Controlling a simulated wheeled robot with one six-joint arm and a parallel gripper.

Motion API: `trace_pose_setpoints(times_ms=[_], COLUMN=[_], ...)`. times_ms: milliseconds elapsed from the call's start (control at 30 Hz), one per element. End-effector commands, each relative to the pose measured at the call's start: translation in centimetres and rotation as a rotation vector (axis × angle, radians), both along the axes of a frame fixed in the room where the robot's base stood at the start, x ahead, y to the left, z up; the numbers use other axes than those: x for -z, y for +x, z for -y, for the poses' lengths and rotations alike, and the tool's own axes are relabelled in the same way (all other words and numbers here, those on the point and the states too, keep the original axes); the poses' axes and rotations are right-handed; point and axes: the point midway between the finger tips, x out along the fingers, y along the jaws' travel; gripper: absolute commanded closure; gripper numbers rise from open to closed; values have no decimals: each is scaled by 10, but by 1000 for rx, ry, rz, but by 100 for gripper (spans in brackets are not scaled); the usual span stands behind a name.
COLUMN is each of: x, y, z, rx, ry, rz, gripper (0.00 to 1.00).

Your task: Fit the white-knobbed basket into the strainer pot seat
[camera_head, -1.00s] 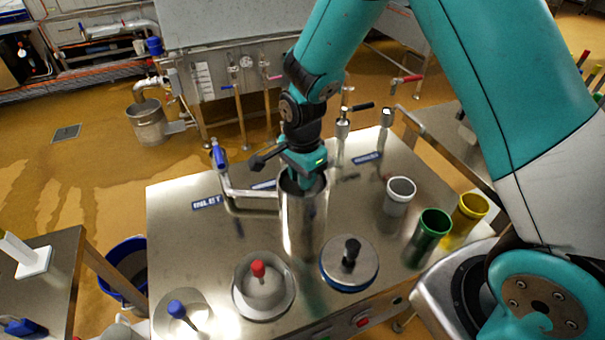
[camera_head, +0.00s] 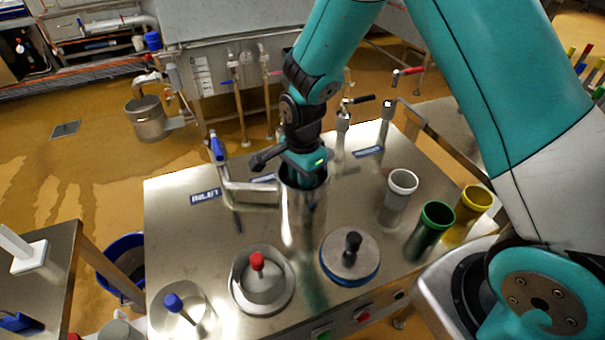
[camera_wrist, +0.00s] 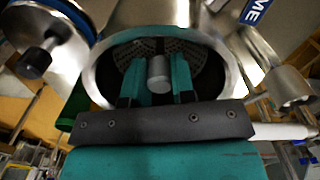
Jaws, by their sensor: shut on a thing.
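The strainer pot (camera_head: 302,225) is a tall shiny metal cylinder standing on the steel table. My gripper (camera_head: 304,180) points down into its mouth, and its fingertips are hidden there. In the wrist view my gripper (camera_wrist: 158,80) is shut on the pale knob (camera_wrist: 159,70) of the basket. The basket's perforated dark plate (camera_wrist: 197,52) shows behind the knob, inside the pot's round rim (camera_wrist: 228,72). The basket is within the pot mouth. Whether it rests fully on the seat cannot be told.
A red-knobbed piece (camera_head: 260,285), a blue-knobbed piece (camera_head: 178,306) and a black-knobbed lid (camera_head: 350,262) sit at the table's front. Grey (camera_head: 399,200), green (camera_head: 432,230) and yellow (camera_head: 472,205) cups stand to the right. A blue-handled pipe (camera_head: 240,188) stands close left of the pot.

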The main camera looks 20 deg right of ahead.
Motion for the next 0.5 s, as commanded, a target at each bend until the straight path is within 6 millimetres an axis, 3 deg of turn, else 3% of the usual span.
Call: trace_pose_setpoints(times_ms=[267, 300, 400, 500], x=[8, 7, 6, 6], y=[0, 0, 0, 0], z=[0, 0, 0, 0], rx=[0, 0, 0, 0], ry=[0, 0, 0, 0], rz=[0, 0, 0, 0], gripper=[100, 67, 46, 46])
